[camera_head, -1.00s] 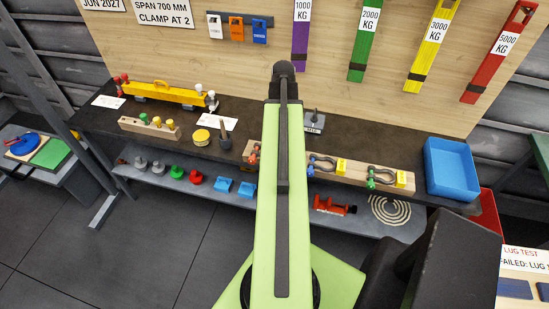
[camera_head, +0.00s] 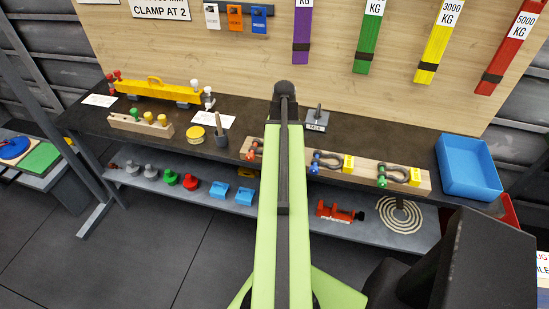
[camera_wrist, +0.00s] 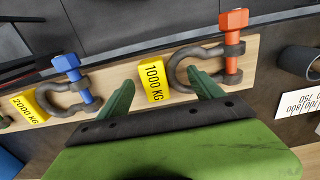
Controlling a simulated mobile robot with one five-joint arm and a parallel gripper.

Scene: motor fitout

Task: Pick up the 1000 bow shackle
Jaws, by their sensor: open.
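The 1000 bow shackle (camera_wrist: 203,57) is dark grey with an orange-red pin and lies on a wooden board (camera_wrist: 125,78), beside its yellow "1000 KG" tag (camera_wrist: 154,82). In the head view my arm hides most of it; its orange pin (camera_head: 253,148) shows at the arm's left edge. My gripper (camera_wrist: 161,78) is open and empty. In the wrist view, its left green finger is left of the tag and its right finger overlaps the shackle's bow. I cannot tell whether it touches.
The 2000 shackle (camera_wrist: 72,88) with a blue pin lies left in the wrist view. A green-pinned shackle (camera_head: 393,175) sits further along the board. A blue bin (camera_head: 468,165) stands at the bench's right end. A dark cup (camera_wrist: 299,61) is right of the board.

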